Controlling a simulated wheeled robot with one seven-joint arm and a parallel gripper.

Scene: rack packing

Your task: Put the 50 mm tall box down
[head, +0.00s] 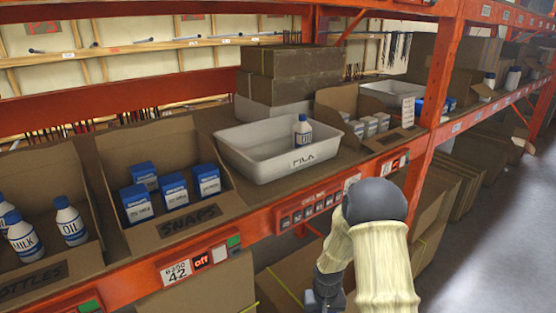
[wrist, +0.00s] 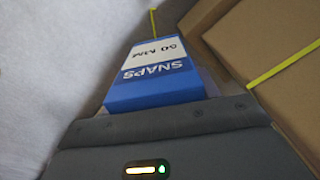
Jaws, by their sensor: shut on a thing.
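In the wrist view, my gripper (wrist: 158,105) is shut on a blue and white box (wrist: 155,72) marked "SNAPS" and "50 MM". The label reads upside down there. In the head view, my arm is at the lower right, in front of the shelf, and the held box does not show clearly. A white tray (head: 250,166) marked "PICK" stands on the shelf, with one white and blue bottle (head: 302,131) upright in it. The rest of the tray floor that I can see is bare.
A cardboard bin (head: 184,228) marked "SNAPS" holds several blue and white boxes. Left of it, a bin (head: 38,272) holds several bottles. Right of the tray is another open carton (head: 344,97) with small boxes. The orange shelf edge (head: 262,222) and upright (head: 434,110) are near my arm.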

